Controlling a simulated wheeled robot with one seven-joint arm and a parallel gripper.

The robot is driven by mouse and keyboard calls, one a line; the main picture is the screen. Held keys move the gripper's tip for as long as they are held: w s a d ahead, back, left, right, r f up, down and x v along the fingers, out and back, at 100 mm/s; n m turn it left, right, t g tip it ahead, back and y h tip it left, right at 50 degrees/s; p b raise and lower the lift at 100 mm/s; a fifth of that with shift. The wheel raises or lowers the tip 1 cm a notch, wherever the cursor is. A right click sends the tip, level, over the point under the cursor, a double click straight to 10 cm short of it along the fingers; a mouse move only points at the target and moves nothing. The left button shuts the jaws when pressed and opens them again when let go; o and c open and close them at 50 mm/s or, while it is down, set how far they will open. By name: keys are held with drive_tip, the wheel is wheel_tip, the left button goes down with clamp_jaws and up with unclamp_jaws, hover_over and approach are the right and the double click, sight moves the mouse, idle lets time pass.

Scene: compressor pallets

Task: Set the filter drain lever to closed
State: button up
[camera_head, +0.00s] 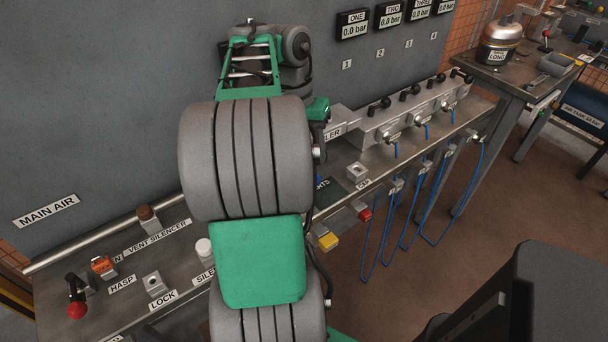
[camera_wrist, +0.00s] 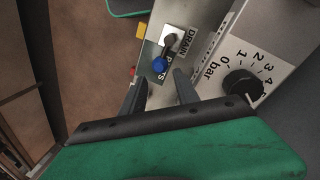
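The drain lever (camera_wrist: 167,52) shows in the wrist view, with a blue knob (camera_wrist: 160,65) on a dark arm over a pale mount. A DRAIN label (camera_wrist: 187,42) is beside it, and a partly covered label lies below. My gripper (camera_wrist: 160,78) is open, its two dark fingers apart and empty. The fingertips appear just short of the blue knob, one toward each side; I cannot tell the exact depth gap. The lever's open and closed marks are not readable.
A black dial (camera_wrist: 242,84) with a bar scale is right of the fingers. The bench (camera_head: 130,278) carries a red-knobbed lever (camera_head: 77,300), a lock block (camera_head: 154,284) and a silencer. Blue hoses (camera_head: 455,215) hang at right.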

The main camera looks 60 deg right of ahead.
drive_tip(key=f+b, duration=0.1)
drive_tip(key=f, duration=0.1)
drive_tip(key=s+f+b, duration=0.1)
drive_tip(key=f, duration=0.1)
drive_tip(key=f+b, duration=0.1)
drive_tip(key=f, duration=0.2)
drive_tip(key=shift+s+b, duration=0.15)
drive_tip(key=shift+b, duration=0.25)
clamp_jaws()
